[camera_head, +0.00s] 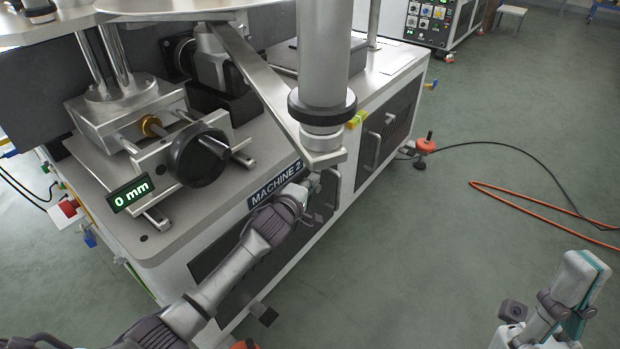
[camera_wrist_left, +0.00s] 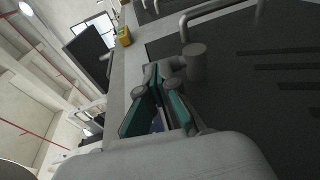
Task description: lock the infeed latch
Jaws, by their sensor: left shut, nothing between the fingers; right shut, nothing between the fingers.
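I cannot make out for certain which part is the infeed latch. My left gripper (camera_head: 311,186) is beside the front of the machine labelled MACHINE 2, just below the end of a flat metal arm (camera_head: 265,85). In the left wrist view its fingertips (camera_wrist_left: 160,70) are shut and empty. A short grey cylinder (camera_wrist_left: 195,62) stands right by the fingertips; I cannot tell whether they touch. My right gripper (camera_head: 582,282) is shut and empty at the lower right, over the floor and away from the machine.
A black handwheel (camera_head: 199,155) and a "0 mm" display (camera_head: 130,193) sit on the machine top (camera_head: 215,210). A thick grey column (camera_head: 325,55) rises over the front edge. Door handles line the front.

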